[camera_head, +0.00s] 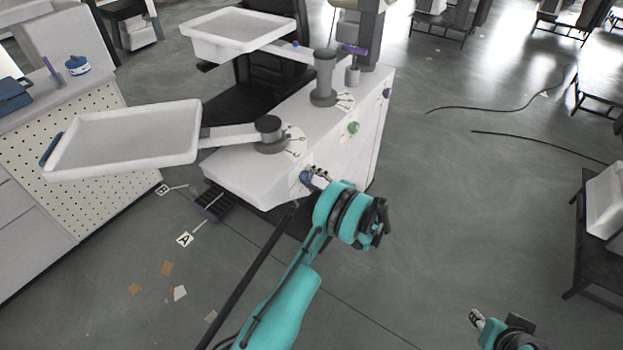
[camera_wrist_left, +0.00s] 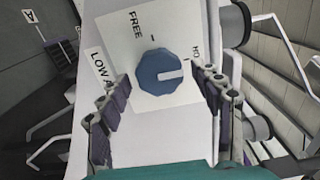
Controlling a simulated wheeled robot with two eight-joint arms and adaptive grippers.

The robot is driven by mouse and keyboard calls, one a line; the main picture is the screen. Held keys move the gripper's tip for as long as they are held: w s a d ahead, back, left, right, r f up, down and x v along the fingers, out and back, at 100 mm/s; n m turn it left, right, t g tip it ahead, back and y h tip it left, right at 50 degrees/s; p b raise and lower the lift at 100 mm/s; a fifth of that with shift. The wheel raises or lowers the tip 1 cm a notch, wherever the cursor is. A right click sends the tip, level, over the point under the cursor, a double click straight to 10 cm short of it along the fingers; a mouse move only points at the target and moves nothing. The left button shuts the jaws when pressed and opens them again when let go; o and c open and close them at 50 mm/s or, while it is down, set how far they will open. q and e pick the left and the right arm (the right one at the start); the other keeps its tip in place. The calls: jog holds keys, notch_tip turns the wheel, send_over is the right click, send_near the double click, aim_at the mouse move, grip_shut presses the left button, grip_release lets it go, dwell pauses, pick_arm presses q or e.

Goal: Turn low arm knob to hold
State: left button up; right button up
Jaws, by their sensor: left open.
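The low arm knob (camera_wrist_left: 160,72) is a round blue dial on a white plate, its label partly hidden and reading "LOW A". Its white pointer mark faces right, on the side of the partly hidden "HO" label; "FREE" is printed above left. My left gripper (camera_wrist_left: 162,78) is open, with its dark fingers on either side of the knob and a small gap showing on each side. In the head view the left gripper (camera_head: 315,178) is at the near face of the white column base, beside the blue knob (camera_head: 305,178). My right gripper (camera_head: 477,318) is at lower right, clear of the column.
The white column base (camera_head: 240,178) carries two arms with white trays: a low tray (camera_head: 130,135) and a high tray (camera_head: 235,30). A green knob (camera_head: 353,127) sits farther along the same face. A pegboard cabinet (camera_head: 60,165) stands left. Open floor lies to the right.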

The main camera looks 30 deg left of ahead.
pick_arm(q)
jog(key=d, duration=1.1)
jog(key=shift+s+d, duration=0.4)
jog(key=shift+s, duration=0.05)
jog(key=s+a+r+m+t+h, duration=0.1)
jog(key=s+r+h, duration=0.25)
jog(key=r, duration=0.35)
jog(key=s+a+r+m+t+h, duration=0.1)
jog(key=s+r+t+h, duration=0.15)
jog(key=r+h, duration=0.4)
jog(key=s+d+r+n+t+h, duration=0.1)
jog(key=s+d+h, duration=0.3)
jog(key=s, duration=0.7)
jog(key=s+d+r+n+t+h, duration=0.1)
jog(key=s+d+n+h, duration=0.1)
jog(key=s+d+h, duration=0.2)
jog(key=shift+s+d+r, duration=0.15)
jog(key=shift+s+d, duration=1.45)
jog(key=shift+s, duration=2.1)
